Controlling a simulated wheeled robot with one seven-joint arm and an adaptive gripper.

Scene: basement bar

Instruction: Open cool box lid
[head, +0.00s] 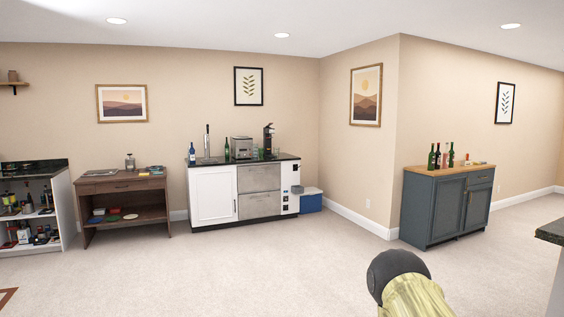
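The cool box (311,203) is blue and stands on the floor against the back wall, at the right end of the white bar counter. Its lid (312,191) is white and looks shut, though the box is small and far off. The counter may hide part of its left side. A dark, rounded part of my arm with a yellow section shows at the bottom right of the head view. My gripper is not in view, so whether it is open or shut does not show.
The white bar counter (213,194) carries a tap and bottles. A wooden desk (122,185) and open shelf unit stand left. A blue-grey cabinet (447,210) stands right, past a wall corner. A dark counter edge (552,231) is at far right. The carpet (240,260) between is clear.

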